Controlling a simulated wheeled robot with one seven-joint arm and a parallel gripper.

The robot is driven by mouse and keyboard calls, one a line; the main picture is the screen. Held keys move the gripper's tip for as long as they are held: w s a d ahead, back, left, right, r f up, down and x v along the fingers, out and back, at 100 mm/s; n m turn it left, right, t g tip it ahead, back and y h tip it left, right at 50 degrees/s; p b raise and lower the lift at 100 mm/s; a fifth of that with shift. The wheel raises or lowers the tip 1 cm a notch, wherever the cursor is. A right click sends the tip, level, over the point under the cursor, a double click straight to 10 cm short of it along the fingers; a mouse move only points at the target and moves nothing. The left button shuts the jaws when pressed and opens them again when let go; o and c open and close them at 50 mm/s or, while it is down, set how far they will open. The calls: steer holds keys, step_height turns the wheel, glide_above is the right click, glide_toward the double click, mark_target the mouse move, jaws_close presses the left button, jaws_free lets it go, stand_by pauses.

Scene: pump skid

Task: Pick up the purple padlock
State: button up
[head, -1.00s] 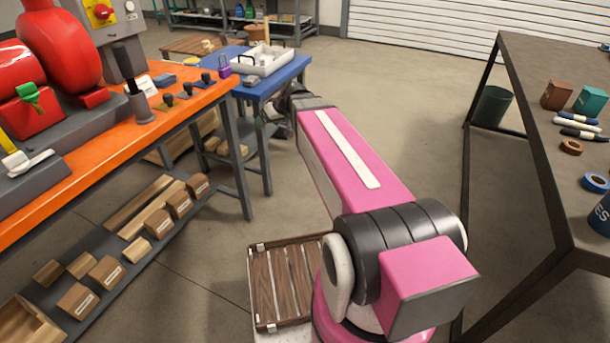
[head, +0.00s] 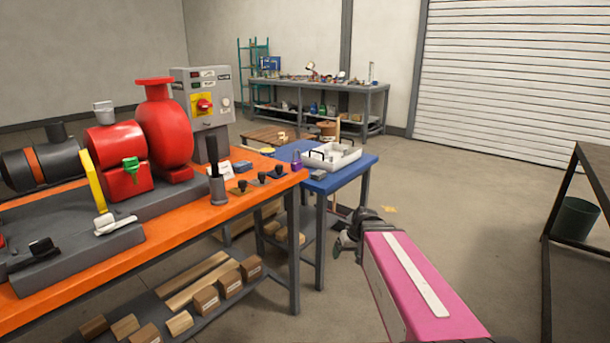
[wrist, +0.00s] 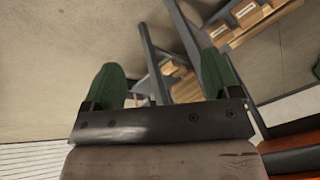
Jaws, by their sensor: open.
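The purple padlock (head: 297,163) is small in the head view. It stands on the blue table (head: 350,170), near its left edge where it meets the orange bench, left of a white tray. My gripper (head: 340,246) is below and to the right of it, beside the blue table and lower than its top. In the wrist view, the two green fingers of my gripper (wrist: 162,80) are wide apart with nothing held between them. The padlock does not show in the wrist view.
A white tray (head: 333,156) with dark handles sits on the blue table. The orange bench (head: 180,240) holds a red pump (head: 165,130) and several black-knobbed pieces (head: 262,178). Wooden blocks lie on its lower shelf. Open floor lies right of the blue table.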

steer(key=w+a+r+n+t+y, duration=0.2)
steer(key=w+a+r, duration=0.2)
steer(key=w+r, duration=0.35)
steer(key=w+a+r+n+t+y, duration=0.2)
steer(key=w+a+r+n+y, duration=0.1)
steer(key=w+r, duration=0.4)
steer(key=n+t+y, duration=0.2)
steer(key=n+y, duration=0.1)
glide_toward(299, 163)
steer(key=x, duration=1.1)
steer(key=shift+w+a+f, duration=0.1)
steer(key=shift+f, duration=0.05)
steer(key=shift+c, duration=0.3)
steer(key=c, duration=1.1)
